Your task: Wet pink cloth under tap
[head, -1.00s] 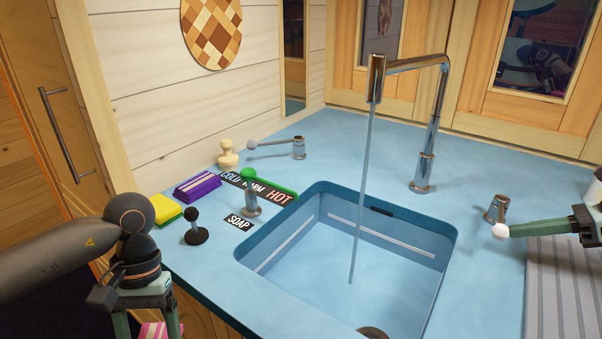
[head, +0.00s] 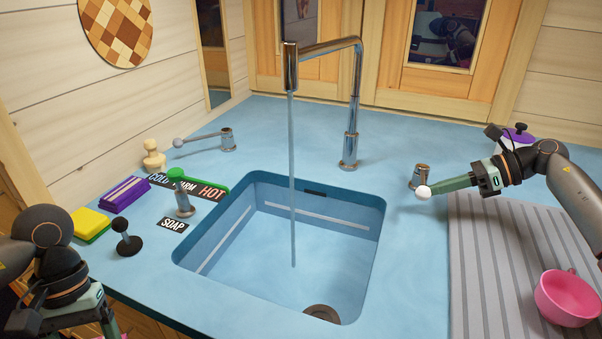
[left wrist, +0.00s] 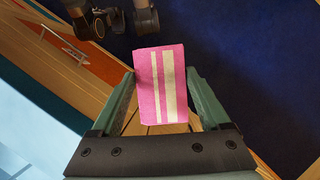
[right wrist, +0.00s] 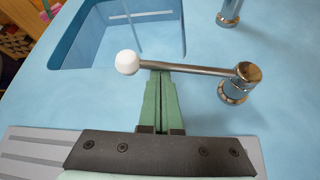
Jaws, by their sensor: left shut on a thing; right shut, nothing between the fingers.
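The pink cloth (left wrist: 160,85), a folded block with pale stripes, sits between the fingers of my left gripper (left wrist: 162,100), which is shut on it. In the head view the left gripper (head: 100,325) is low at the left, outside the counter's front edge, and the cloth is mostly cut off. The chrome tap (head: 350,110) runs a thin stream of water (head: 292,180) into the blue sink (head: 340,225). My right gripper (head: 440,187) is shut and empty, its tips by the white-knobbed lever (head: 422,178) right of the sink. In the right wrist view the tips (right wrist: 160,75) are close by the lever (right wrist: 190,70); contact is unclear.
Left of the sink are a soap pump (head: 182,195), a black knob (head: 127,240), a yellow sponge (head: 90,222), a purple cloth (head: 124,194) and another lever (head: 205,139). At right lie a grey drainer (head: 490,260), a pink cup (head: 568,297) and a purple-lidded pot (head: 516,137).

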